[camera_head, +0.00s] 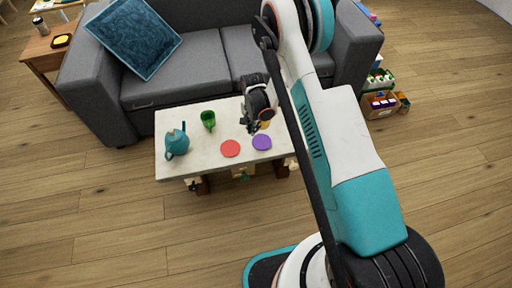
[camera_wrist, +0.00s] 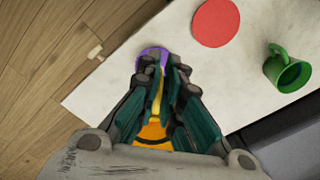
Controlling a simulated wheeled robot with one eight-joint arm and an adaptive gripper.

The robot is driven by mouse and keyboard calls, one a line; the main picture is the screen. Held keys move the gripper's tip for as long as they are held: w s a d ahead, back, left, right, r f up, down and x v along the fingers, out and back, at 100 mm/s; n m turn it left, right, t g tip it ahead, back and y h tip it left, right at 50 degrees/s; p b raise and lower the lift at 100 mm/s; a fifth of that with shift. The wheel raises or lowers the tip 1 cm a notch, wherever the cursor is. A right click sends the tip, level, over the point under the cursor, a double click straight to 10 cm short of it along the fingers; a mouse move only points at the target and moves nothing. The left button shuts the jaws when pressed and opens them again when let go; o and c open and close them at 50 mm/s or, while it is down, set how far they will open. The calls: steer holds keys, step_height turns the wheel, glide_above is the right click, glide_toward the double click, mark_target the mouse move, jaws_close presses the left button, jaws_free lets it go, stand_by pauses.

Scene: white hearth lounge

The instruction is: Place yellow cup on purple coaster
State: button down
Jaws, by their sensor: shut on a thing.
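The yellow cup (camera_wrist: 150,131) is between the fingers of my gripper (camera_wrist: 163,72) in the wrist view, mostly hidden by them. In the head view a small bit of the yellow cup (camera_head: 265,125) shows beside my gripper (camera_head: 254,126), over the table. My gripper is shut on the cup. The purple coaster (camera_head: 262,142) lies flat on the white table, just in front of the gripper in the head view. In the wrist view the purple coaster (camera_wrist: 144,54) shows partly behind the fingertips. I cannot tell how high the cup is above the table.
A red coaster (camera_head: 230,148) lies left of the purple one. A green cup (camera_head: 208,120) and a teal watering can or teapot (camera_head: 176,141) stand on the table (camera_head: 195,165). A grey sofa (camera_head: 190,68) stands close behind. Open floor lies in front.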

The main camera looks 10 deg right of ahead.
step_height(320, 180, down, 14)
steer(key=b, duration=0.4)
steer(key=shift+r, duration=0.25)
steer(key=shift+f, duration=0.1)
steer(key=c, duration=1.8)
jaws_free()
steer(key=shift+o, duration=0.2)
